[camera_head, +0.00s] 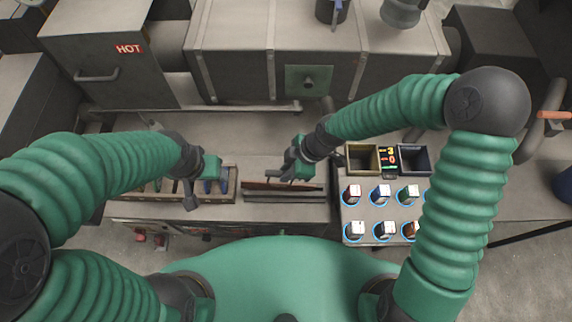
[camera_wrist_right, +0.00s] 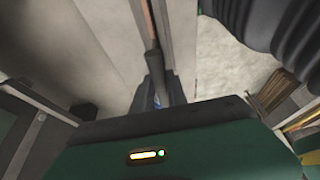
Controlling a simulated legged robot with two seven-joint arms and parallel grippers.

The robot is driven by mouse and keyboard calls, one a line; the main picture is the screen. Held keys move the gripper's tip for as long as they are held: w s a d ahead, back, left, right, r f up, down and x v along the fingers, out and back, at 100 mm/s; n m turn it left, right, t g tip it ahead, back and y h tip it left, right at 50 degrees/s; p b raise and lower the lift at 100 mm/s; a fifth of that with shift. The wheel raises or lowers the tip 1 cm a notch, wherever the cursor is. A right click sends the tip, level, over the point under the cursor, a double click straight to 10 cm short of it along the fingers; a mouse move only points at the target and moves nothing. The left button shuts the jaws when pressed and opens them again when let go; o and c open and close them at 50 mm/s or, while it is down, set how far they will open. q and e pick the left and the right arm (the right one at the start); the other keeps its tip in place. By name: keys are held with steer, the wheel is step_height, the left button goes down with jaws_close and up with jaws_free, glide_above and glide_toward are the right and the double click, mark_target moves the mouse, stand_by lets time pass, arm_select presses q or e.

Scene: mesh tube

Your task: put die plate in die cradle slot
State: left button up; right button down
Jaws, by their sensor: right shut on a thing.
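In the head view my right gripper (camera_head: 287,172) is low over the bench's front part. It is shut on a narrow dark grey piece, which shows between the fingers in the right wrist view (camera_wrist_right: 152,64); I take it to be the die plate. A long reddish-brown strip (camera_head: 265,185) lies just below this gripper. The dark slotted rails in front of it (camera_head: 285,198) look like the die cradle. Whether the plate touches the slot is too small to tell. My left gripper (camera_head: 190,198) is at the rack on the left; its jaw opening is unclear.
A long rack (camera_head: 222,195) with several upright pieces lies under my left gripper. At right, a panel (camera_head: 370,211) carries several blue-ringed cups, two open bins (camera_head: 362,157) (camera_head: 414,158) and a small display. A box marked HOT (camera_head: 110,60) stands back left. Bench between is clear.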

steer(key=shift+s+d+f, duration=0.35)
steer(key=shift+d+f, duration=0.05)
steer(key=shift+d, duration=0.1)
steer(key=c, duration=1.6)
jaws_free()
steer(key=o, duration=0.3)
steer(key=shift+w+a+f, duration=0.1)
steer(key=shift+w+f, duration=0.05)
steer(key=shift+w, duration=0.2)
steer(key=shift+a, duration=0.1)
steer(key=shift+r, duration=0.2)
